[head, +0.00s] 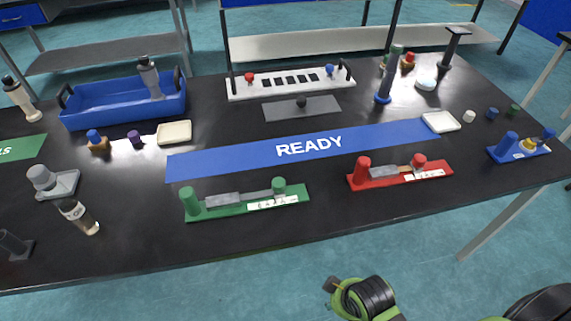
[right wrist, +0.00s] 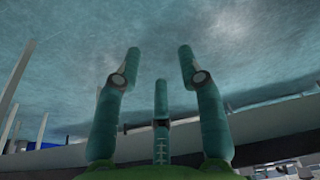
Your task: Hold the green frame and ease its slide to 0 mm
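The green frame (head: 228,211) lies on the black table at the near middle in the head view. It has a green post (head: 190,204) at its left end and a grey slide (head: 222,199) with a thin bar running right. A green knob (head: 279,186) stands at the bar's right end, behind a white scale label (head: 272,203). The scale is too small to read. My right gripper (right wrist: 160,62) shows in the right wrist view with fingers spread and nothing between them, away from the frame. My left gripper is not in view.
A similar red frame (head: 440,177) stands to the right and a blue one (head: 530,154) at the far right. A blue READY strip (head: 215,160) lies behind the green frame.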

